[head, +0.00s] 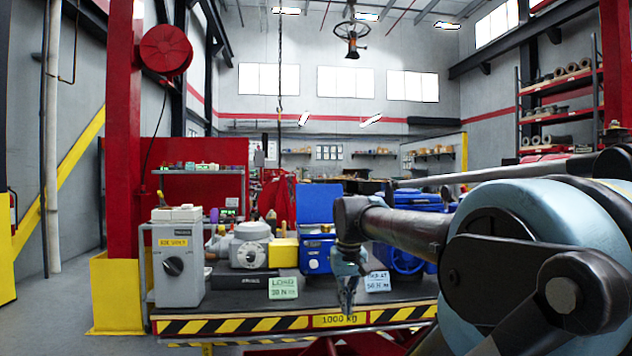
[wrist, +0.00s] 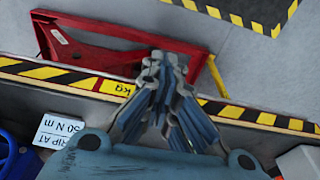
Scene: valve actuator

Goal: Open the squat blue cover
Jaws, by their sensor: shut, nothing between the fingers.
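A blue unit (head: 317,253) stands on the bench in the middle of the head view. An upright blue panel (head: 319,203) rises behind its top, like a raised lid.
The bench's striped edge (head: 232,325) runs across the front. A grey control box (head: 178,265) and a grey actuator (head: 250,245) stand left. A LOAD card (head: 283,288) and a trip card (head: 377,282) stand near the front. A red frame (wrist: 100,45) lies beyond the edge, low down.

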